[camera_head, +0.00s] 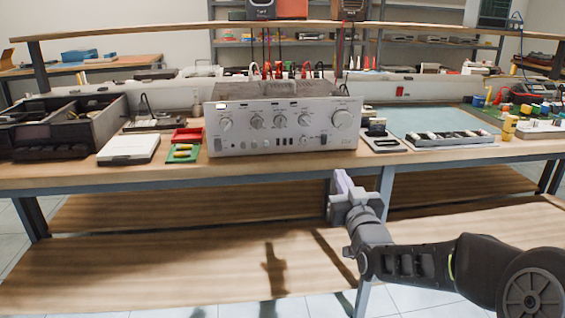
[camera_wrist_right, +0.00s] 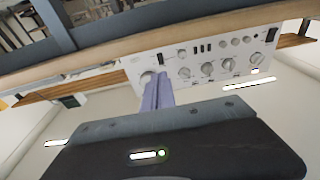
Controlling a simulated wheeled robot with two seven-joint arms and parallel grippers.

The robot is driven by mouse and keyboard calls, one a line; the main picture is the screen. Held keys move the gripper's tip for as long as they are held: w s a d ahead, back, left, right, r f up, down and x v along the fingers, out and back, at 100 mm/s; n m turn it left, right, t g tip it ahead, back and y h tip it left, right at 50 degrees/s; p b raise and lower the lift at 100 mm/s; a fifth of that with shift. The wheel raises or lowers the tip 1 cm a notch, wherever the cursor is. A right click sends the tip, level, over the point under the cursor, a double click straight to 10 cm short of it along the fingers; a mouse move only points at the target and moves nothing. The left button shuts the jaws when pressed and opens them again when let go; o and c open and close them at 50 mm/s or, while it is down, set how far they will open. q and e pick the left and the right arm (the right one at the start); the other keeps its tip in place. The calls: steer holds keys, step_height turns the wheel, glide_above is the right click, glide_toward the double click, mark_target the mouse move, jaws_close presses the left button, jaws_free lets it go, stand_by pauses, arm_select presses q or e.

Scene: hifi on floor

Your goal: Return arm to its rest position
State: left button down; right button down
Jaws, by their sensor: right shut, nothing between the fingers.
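My right gripper (camera_head: 341,184) is in front of the workbench, below the level of its top, with its arm coming in from the lower right. Its fingers are shut and empty. In the right wrist view the closed purple-grey fingers (camera_wrist_right: 158,93) point toward the silver hifi amplifier (camera_wrist_right: 205,62), which appears upside down and tilted there. In the head view the amplifier (camera_head: 284,125) stands on the bench top, above and left of the gripper and apart from it. My left gripper is not in view.
The bench top's front edge (camera_head: 230,171) and a leg (camera_head: 384,195) are close to the right gripper. A lower shelf (camera_head: 180,265) lies beneath. A white box (camera_head: 128,149), a red tray (camera_head: 187,134) and a blue mat (camera_head: 425,122) flank the amplifier.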

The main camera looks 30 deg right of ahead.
steer(key=s+a+f+g+y, duration=0.1)
steer(key=a+f+g+y, duration=0.15)
steer(key=a+f, duration=0.6)
steer(key=s+a+f+g+y, duration=0.15)
steer(key=a+f+g, duration=0.25)
steer(key=f, duration=1)
steer(key=s+a+f+g+y, duration=0.1)
steer(key=a+f+g+y, duration=0.2)
steer(key=a+f, duration=0.55)
steer(key=s+a+f+n+g+y, duration=0.15)
steer(key=s+a+f+g, duration=0.25)
steer(key=s+a+f, duration=0.55)
steer(key=s+a+f+g+y, duration=0.2)
steer(key=s+a+f+g, duration=0.3)
steer(key=s+f, duration=0.75)
steer(key=s+a+r+p, duration=0.1)
steer(key=r+p, duration=1.2)
steer(key=s+a+r+p, duration=0.2)
steer(key=r+p, duration=1.2)
steer(key=shift+r, duration=0.3)
steer(key=shift+w+n+t, duration=0.1)
steer(key=shift+n+t, duration=0.15)
